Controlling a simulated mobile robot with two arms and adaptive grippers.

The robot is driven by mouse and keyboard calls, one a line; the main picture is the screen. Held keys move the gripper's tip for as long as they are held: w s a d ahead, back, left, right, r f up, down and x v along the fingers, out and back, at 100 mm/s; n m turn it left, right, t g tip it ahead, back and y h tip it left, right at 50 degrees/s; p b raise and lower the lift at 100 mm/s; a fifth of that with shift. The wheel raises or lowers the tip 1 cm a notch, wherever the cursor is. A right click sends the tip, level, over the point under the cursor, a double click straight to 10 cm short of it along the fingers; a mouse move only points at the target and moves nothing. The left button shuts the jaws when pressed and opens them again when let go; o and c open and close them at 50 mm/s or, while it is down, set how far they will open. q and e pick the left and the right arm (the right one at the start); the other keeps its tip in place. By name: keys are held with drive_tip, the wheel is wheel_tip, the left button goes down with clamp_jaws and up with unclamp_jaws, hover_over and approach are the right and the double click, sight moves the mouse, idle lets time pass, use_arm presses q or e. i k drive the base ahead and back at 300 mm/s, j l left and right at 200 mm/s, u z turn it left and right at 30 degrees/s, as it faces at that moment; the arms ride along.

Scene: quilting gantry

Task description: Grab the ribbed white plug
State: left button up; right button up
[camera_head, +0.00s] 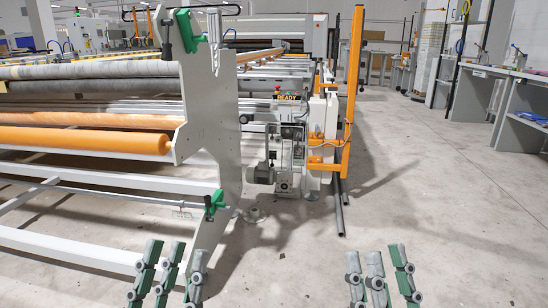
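I cannot make out a ribbed white plug anywhere in the head view. My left gripper (174,262) is at the bottom edge, left of centre, with its grey and green fingers pointing up and spread apart. My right gripper (376,264) is at the bottom edge, right of centre, with its fingers also spread. Both are open, with nothing visible between their fingers. The palms and arms are out of frame.
The quilting gantry fills the left, with an orange roller (85,140), a white end plate (208,125) and low rails. A ribbed grey motor (260,174) and an orange post (352,90) stand mid-picture. Workbenches (500,95) line the right. The floor (440,215) right of the gantry is clear.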

sight(255, 215)
drive_tip(key=i, duration=1.5)
drive_tip(key=i+j, duration=0.1)
drive_tip(key=i, duration=1.35)
drive_tip(key=i+z, duration=0.1)
drive_tip(key=i, duration=1.4)
